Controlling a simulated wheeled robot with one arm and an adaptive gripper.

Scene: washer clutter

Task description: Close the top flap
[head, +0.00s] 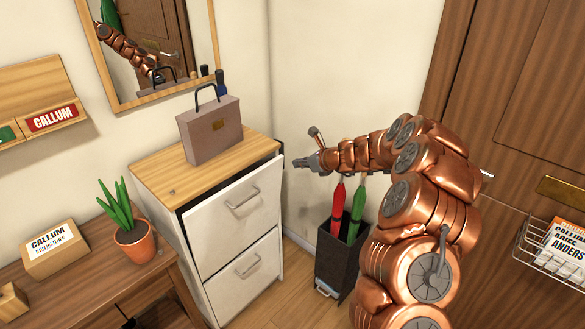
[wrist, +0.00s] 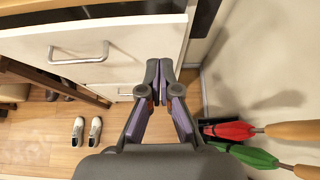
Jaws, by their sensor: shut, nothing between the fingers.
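The top flap (head: 222,232) is the white upper front of a shoe cabinet (head: 155,168). It is tilted outward, with a dark gap between its upper edge and the wooden cabinet top. Its metal handle (head: 243,203) shows, and the flap is also at the top of the wrist view (wrist: 130,30). The lower flap (head: 240,272) looks flush. My gripper (head: 298,163) is to the right of the top flap's upper right corner. In the wrist view its fingertips (wrist: 159,66) are together and empty, overlapping the flap's right part; contact cannot be told.
A briefcase (head: 211,130) stands on the cabinet top. A black umbrella stand (head: 330,250) with red and green umbrellas is below my arm. A plant pot (head: 135,245) stands left of the cabinet.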

